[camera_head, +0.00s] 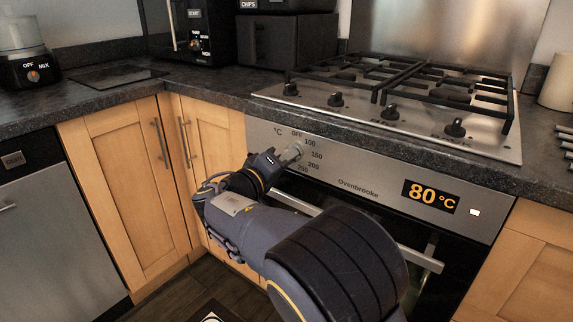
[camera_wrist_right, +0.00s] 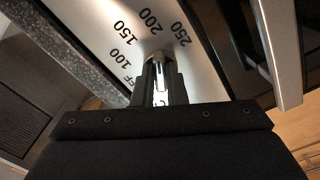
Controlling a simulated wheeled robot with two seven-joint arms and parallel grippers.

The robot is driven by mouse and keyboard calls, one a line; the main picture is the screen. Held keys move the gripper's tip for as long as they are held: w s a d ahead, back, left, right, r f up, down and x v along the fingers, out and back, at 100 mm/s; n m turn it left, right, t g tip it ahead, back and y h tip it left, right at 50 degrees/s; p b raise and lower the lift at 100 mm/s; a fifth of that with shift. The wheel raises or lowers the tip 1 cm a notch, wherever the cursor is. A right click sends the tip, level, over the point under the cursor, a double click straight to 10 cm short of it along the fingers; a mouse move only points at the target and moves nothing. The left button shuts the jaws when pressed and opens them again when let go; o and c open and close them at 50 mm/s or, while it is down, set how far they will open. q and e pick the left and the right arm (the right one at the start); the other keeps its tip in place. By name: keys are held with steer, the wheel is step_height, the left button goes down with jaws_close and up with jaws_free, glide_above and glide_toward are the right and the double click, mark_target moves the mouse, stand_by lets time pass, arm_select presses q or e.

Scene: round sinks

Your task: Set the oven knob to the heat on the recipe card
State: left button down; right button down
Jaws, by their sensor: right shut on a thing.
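The oven knob (camera_head: 292,152) is a small silvery knob on the steel panel of the oven (camera_head: 352,187), with OFF, 100, 150, 200 and 250 printed around it. The oven display (camera_head: 431,197) reads 80 °C in orange. My right gripper (camera_head: 279,159) is shut on the oven knob, which also shows between the fingers in the right wrist view (camera_wrist_right: 157,62). The fingers hide much of the knob, and I cannot tell its pointer mark. I cannot make out a recipe card. My left gripper is not in view.
A gas hob (camera_head: 400,100) with black grates and several knobs sits above the oven. The oven handle (camera_head: 425,259) sticks out below the panel, close to my right arm. A microwave (camera_head: 190,30) and a blender (camera_head: 28,60) stand on the dark worktop (camera_head: 110,92).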

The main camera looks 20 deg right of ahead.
steer(key=shift+f, duration=0.1)
steer(key=c, duration=1.5)
jaws_free()
steer(key=shift+o, duration=0.2)
steer(key=p+v, duration=0.2)
steer(key=v, duration=0.5)
steer(key=shift+s+a, duration=0.3)
